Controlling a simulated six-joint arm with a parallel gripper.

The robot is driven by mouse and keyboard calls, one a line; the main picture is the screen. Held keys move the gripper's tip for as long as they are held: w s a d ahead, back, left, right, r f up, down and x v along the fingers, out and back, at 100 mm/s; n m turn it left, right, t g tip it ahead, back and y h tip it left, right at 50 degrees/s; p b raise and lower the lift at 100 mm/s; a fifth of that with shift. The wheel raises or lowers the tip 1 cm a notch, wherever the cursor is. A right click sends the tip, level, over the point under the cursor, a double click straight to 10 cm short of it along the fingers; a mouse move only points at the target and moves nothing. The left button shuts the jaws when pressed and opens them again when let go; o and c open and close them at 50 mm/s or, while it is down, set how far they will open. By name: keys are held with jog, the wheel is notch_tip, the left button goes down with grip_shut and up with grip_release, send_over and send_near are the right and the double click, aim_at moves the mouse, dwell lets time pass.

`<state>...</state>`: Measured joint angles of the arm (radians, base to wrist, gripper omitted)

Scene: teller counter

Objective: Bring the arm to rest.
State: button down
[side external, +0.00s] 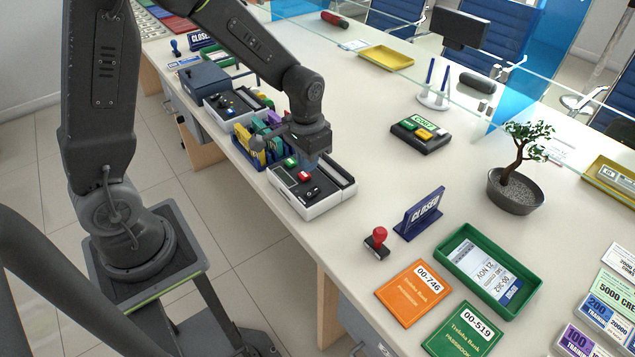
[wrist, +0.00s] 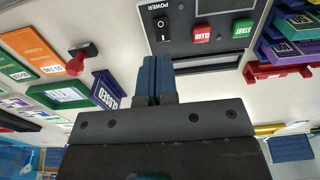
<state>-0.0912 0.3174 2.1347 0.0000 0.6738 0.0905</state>
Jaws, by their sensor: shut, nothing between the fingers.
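My gripper (side external: 309,164) is over the front part of a white and dark grey counter machine (side external: 318,205) on the counter. In the wrist view its two blue fingers (wrist: 154,75) are together, with nothing between them. The machine's panel (wrist: 205,25) shows there, with a black power switch (wrist: 161,28), a red button (wrist: 202,33) and a green start button (wrist: 242,28). The fingertips appear close to the panel beside the power switch; I cannot tell whether they touch it. My arm reaches over the counter from the left.
A blue rack of coloured bundles (side external: 259,135) stands close behind the machine. A red-handled stamp (side external: 377,242), a closed sign (side external: 420,213) and a green tray (side external: 488,268) lie to its right. A bonsai (side external: 517,190) and a glass screen stand farther back.

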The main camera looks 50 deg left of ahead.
jog(key=s+d+r+t, duration=0.3)
jog(key=s+r+t, duration=0.2)
jog(key=s+r, duration=1)
notch_tip(320, 180, up, 3)
jog(key=shift+s+d+f, duration=0.1)
jog(key=shift+s+d, duration=0.05)
jog(key=shift+s, duration=0.05)
